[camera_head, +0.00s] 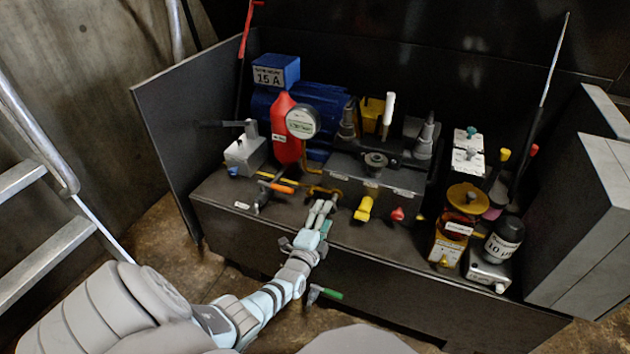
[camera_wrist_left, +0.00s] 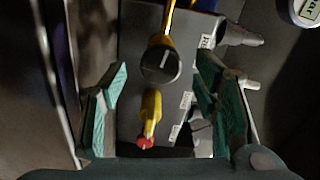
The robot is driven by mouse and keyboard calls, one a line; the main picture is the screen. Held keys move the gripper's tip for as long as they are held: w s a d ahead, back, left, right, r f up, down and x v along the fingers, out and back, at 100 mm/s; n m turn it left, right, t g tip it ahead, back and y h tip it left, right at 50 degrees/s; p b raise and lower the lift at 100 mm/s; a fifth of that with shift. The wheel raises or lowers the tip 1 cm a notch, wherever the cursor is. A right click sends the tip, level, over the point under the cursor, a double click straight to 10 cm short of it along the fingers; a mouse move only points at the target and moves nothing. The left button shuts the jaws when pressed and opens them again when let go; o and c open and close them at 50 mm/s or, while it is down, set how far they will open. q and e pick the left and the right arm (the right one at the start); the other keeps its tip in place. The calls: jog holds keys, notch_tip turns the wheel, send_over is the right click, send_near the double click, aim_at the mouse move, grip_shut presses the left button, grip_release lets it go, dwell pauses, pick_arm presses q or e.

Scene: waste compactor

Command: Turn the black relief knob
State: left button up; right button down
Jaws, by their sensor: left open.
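My right gripper is not in view.
A yellow handle (camera_head: 363,208) and a red knob (camera_head: 398,214) sit on the block's front. A pressure gauge (camera_head: 302,121) and a red bottle (camera_head: 284,135) stand behind left. An orange lever (camera_head: 276,187) lies left of my gripper. An amber-and-yellow unit (camera_head: 448,239) stands right.

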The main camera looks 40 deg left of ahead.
pick_arm(q)
jog(key=v, duration=0.9)
jog(key=shift+s, duration=0.3)
jog(key=shift+d, duration=0.15)
